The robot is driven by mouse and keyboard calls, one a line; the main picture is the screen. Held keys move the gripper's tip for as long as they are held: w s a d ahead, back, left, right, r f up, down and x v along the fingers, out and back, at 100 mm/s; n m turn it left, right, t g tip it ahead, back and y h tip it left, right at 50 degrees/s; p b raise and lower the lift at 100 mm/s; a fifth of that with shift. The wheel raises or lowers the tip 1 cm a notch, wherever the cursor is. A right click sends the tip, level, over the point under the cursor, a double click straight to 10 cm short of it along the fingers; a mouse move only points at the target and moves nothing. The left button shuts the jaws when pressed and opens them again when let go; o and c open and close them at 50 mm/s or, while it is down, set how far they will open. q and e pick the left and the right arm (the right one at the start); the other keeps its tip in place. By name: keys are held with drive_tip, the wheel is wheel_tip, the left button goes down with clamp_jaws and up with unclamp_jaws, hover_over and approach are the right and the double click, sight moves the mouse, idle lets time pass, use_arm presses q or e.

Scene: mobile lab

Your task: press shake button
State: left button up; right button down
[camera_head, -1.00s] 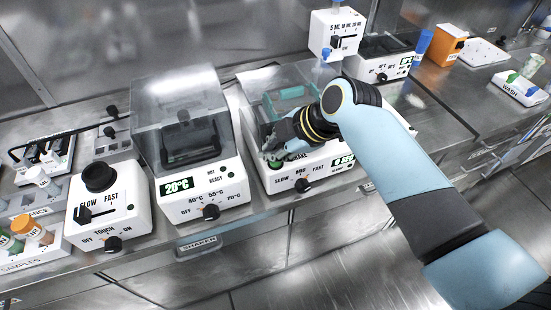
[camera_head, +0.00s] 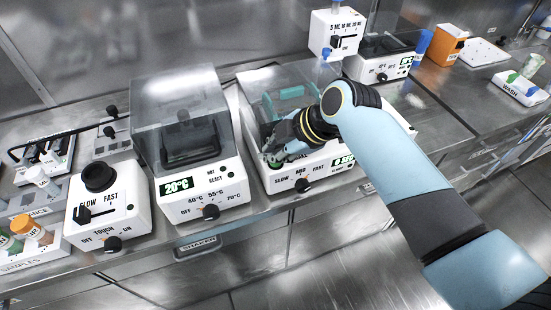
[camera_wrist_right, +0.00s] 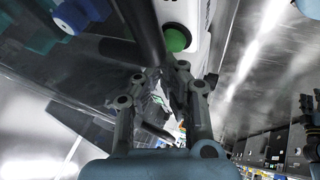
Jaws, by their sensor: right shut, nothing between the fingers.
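The shaker is the white machine (camera_head: 262,172) with a SLOW/MID/FAST dial (camera_head: 303,185), a lit green display (camera_head: 343,161) and a clear lid. My right gripper (camera_head: 272,148) is over its front left part, pointing down and left. A green button (camera_wrist_right: 177,40) shows on a white housing in the right wrist view, just beyond the fingers. My right gripper (camera_wrist_right: 165,78) is shut and empty there. The head view shows a bit of green under the fingers, largely hidden. I cannot tell whether the fingers touch the button.
Left of the shaker stands a heater (camera_head: 205,199) reading 20°C, then a vortex mixer (camera_head: 118,212) and sample racks. A dispenser (camera_head: 335,30) and another white machine (camera_head: 375,68) stand behind. An orange box (camera_head: 446,45) and wash tray (camera_head: 519,88) are far right.

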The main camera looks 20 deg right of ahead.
drive_tip(key=shift+f, duration=0.2)
drive_tip(key=shift+f+b, duration=0.35)
drive_tip(key=shift+f, duration=0.15)
idle(0.7)
drive_tip(key=shift+r, duration=0.1)
drive_tip(key=shift+r+p, duration=0.8)
drive_tip(key=shift+p, duration=0.15)
wheel_tip(320, 180, up, 5)
drive_tip(key=p, duration=0.5)
drive_tip(key=shift+r, duration=0.1)
idle(0.5)
